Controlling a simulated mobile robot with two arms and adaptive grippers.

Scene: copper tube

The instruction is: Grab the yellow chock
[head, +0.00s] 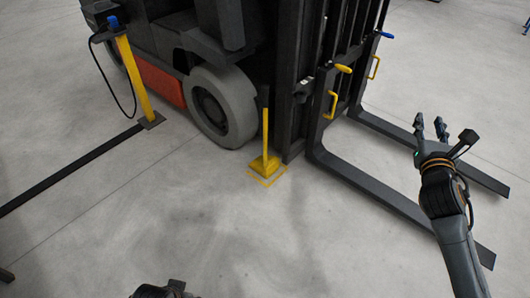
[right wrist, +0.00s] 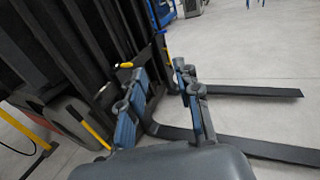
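The yellow chock (head: 264,168) stands on the floor beside the forklift's front wheel, inside a yellow floor outline. Its upright yellow handle has a dark upper end. In the right wrist view a yellow bar (right wrist: 96,134) near the wheel appears to be its handle; its base is hidden there. My right gripper (head: 430,122) is open and empty, above the forks and well to the right of the chock. Its two spread fingers also show in the right wrist view (right wrist: 160,92). A dark part of my left arm shows at the bottom edge of the head view; its fingers do not show.
The forklift (head: 224,50) stands behind the chock, with its wheel (head: 222,108) on the left and its forks (head: 385,190) on the right. A yellow post (head: 134,78) with a cable stands at the left. The floor in front of the chock is clear.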

